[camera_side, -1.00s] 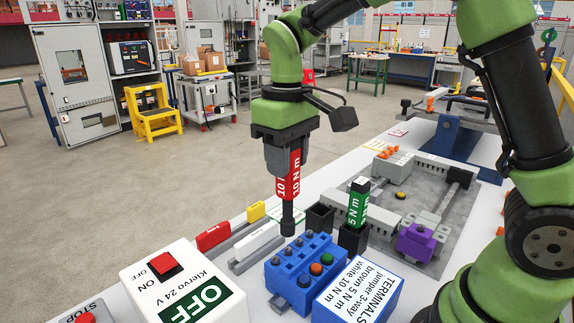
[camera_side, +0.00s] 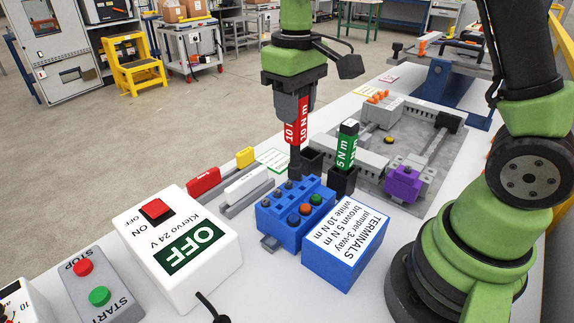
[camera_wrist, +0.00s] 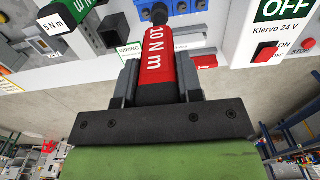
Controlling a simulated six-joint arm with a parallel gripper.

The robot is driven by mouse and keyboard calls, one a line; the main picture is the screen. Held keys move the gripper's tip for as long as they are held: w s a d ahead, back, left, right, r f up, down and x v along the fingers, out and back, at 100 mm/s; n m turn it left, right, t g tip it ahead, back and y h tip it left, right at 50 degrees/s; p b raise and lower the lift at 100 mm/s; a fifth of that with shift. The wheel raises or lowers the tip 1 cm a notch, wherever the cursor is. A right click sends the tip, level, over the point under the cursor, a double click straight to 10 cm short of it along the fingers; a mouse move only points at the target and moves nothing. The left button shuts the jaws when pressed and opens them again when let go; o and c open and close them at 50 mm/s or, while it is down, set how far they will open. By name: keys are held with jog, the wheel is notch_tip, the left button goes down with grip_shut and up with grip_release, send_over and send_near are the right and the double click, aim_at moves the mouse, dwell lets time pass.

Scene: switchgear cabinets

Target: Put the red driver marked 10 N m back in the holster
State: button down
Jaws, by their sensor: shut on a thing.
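My gripper (camera_side: 294,88) is shut on the red driver (camera_side: 299,122), marked 10 N m, and holds it upright with its dark tip down. In the wrist view the red driver (camera_wrist: 156,52) sits between the jaws (camera_wrist: 157,75). The holster has two black pockets. The empty pocket (camera_side: 312,157) is just right of and behind the driver's tip in the side view; the tip looks apart from it, but the exact gap and height are unclear. The green driver (camera_side: 347,145), marked 5 N m, stands in the other pocket (camera_side: 342,183).
A blue terminal block (camera_side: 290,215) with buttons is just in front of the tip, beside a TERMINALS box (camera_side: 345,240). A white Klervo 24 V box (camera_side: 180,240), reading OFF, is at left. A grey plate (camera_side: 425,150) with a purple part (camera_side: 404,184) lies right.

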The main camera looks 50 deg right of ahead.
jog(key=w+d, duration=0.5)
jog(key=d, duration=0.6)
notch_tip(320, 180, down, 10)
jog(key=shift+d+r, duration=0.2)
jog(key=shift+s+f, duration=0.1)
jog(key=shift+f, duration=0.05)
jog(key=c, duration=0.8)
grip_release()
